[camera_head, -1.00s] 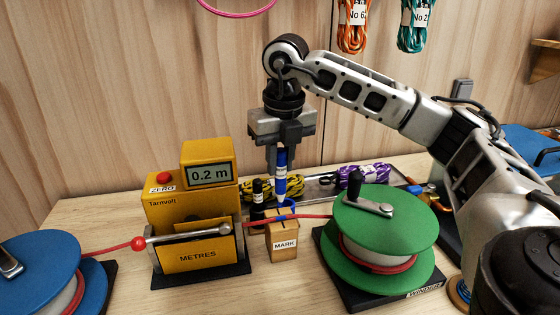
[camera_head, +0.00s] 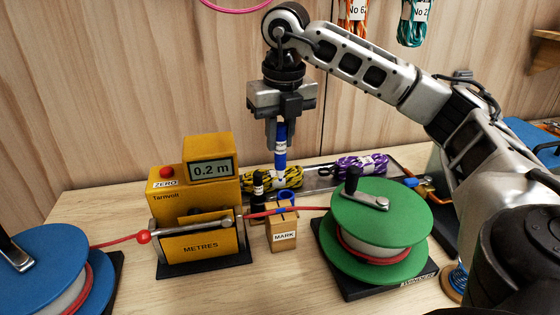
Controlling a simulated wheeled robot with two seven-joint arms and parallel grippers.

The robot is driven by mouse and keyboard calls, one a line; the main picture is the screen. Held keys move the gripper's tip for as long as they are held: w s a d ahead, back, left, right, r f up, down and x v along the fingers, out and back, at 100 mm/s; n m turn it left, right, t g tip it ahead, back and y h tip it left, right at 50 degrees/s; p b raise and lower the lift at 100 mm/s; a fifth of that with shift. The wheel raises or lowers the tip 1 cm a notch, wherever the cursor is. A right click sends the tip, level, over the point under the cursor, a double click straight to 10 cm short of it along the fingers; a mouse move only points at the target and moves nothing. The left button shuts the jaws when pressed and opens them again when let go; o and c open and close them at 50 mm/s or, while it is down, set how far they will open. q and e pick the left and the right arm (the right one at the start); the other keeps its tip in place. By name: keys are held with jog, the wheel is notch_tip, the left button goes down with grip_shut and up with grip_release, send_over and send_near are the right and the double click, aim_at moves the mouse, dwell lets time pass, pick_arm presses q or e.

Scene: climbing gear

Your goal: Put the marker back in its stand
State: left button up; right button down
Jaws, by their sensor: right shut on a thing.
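My right gripper (camera_head: 281,135) is shut on the blue marker (camera_head: 281,158), which has a white band. It holds the marker upright, tip down, in the air above the wooden block labelled MARK (camera_head: 284,241). A clear gap lies between the marker and the block. A blue ring (camera_head: 287,195) shows at the top of the block. The red rope (camera_head: 312,209) runs across the block, with a blue stretch on it there. A black marker-like stick (camera_head: 258,187) stands upright just left of the block. My left gripper is out of view.
The yellow metre counter (camera_head: 196,215) reading 0.2 m stands left of the block. A green reel (camera_head: 375,225) with a crank is close on the right, a blue reel (camera_head: 42,260) at far left. Behind, a tray (camera_head: 318,180) holds yellow-black and purple rope bundles.

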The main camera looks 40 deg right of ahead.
jog(key=s+a+f+b, duration=0.2)
jog(key=s+f+b, duration=0.2)
jog(key=b, duration=0.3)
jog(key=w+d+f, duration=0.9)
jog(key=w+f, duration=0.1)
jog(key=f, duration=0.2)
jog(key=shift+d+f, duration=0.15)
jog(key=shift+d, duration=0.15)
jog(key=shift+f, duration=0.15)
jog(key=c, duration=1.7)
grip_release()
jog(key=o, duration=0.4)
